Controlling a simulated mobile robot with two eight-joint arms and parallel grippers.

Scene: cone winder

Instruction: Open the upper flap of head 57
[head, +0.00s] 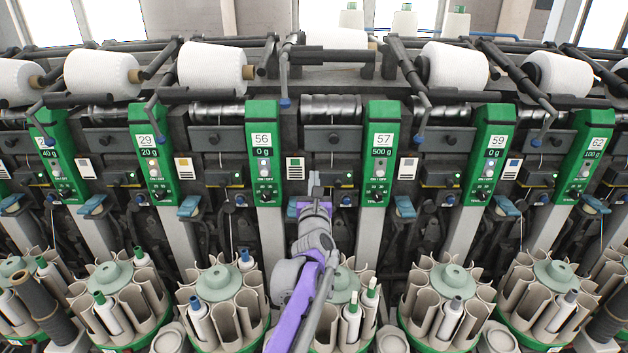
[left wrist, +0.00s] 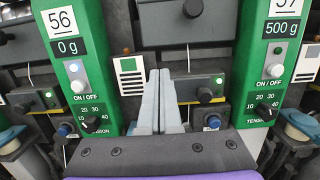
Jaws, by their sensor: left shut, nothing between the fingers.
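The green panel of head 57 (head: 383,152), reading 57 and 500 g, is right of centre in the head view. Its lower part also shows at right in the left wrist view (left wrist: 271,85). A dark grey upper flap (head: 318,139) with a round knob lies closed between panels 56 and 57. Its lower part shows at the top of the left wrist view (left wrist: 165,22). My left gripper (head: 315,182) is below this flap, in front of the lower machine parts. In the left wrist view its grey fingers (left wrist: 159,78) are together and empty. My right gripper is out of view.
The green panel of head 56 (head: 264,155) stands to the left. A black box with a knob (left wrist: 205,88) lies behind and right of the fingers. Below are round magazines (head: 217,281) with bobbins; white yarn cones (head: 212,66) sit above.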

